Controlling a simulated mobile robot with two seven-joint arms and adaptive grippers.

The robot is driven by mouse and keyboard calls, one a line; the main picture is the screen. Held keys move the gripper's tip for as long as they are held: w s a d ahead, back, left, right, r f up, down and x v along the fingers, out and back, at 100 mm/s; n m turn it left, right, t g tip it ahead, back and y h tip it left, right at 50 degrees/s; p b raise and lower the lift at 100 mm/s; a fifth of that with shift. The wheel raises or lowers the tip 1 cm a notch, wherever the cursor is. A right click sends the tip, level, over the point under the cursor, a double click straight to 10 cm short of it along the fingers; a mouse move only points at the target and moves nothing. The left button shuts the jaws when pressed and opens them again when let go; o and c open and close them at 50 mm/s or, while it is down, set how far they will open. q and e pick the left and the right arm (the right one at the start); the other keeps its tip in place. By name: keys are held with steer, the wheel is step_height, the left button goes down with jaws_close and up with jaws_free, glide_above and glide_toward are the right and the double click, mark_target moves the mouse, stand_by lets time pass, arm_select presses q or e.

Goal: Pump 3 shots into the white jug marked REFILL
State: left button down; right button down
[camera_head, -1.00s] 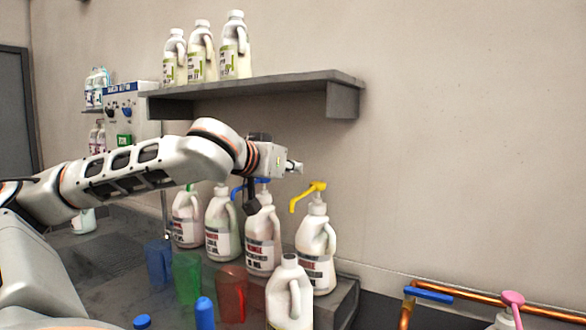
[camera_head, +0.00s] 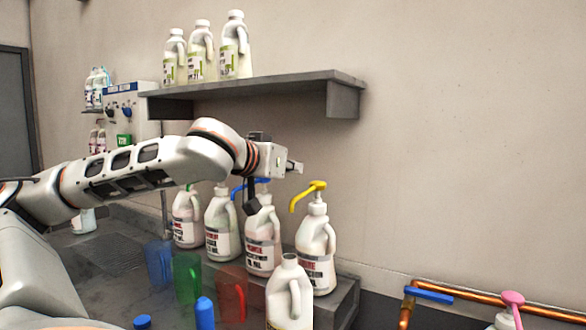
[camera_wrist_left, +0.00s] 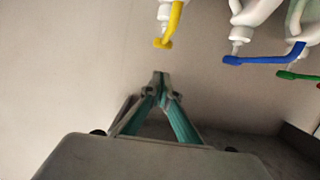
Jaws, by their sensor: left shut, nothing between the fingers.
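A white handled jug with an open top (camera_head: 290,296) stands at the front, with no pump; no REFILL marking is readable. Behind it is a white bottle with a yellow pump (camera_head: 316,248). To its left stand a bottle with a blue pump (camera_head: 262,243), another white bottle (camera_head: 221,228) and one with a green pump (camera_head: 187,222). My left gripper (camera_head: 296,168) is shut and empty, above and a little left of the yellow pump head, apart from it. In the left wrist view its fingertips (camera_wrist_left: 160,78) meet, and the yellow nozzle (camera_wrist_left: 165,40) is nearby. My right gripper is not in view.
A wall shelf (camera_head: 255,88) with several bottles overhangs behind my arm. Translucent blue, green (camera_head: 187,277) and red (camera_head: 231,294) cups stand on the grey counter. A copper pipe with a blue lever (camera_head: 432,295) and a pink pump (camera_head: 513,298) are at right.

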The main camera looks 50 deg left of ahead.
arm_select(q)
steer(key=shift+r, duration=0.1)
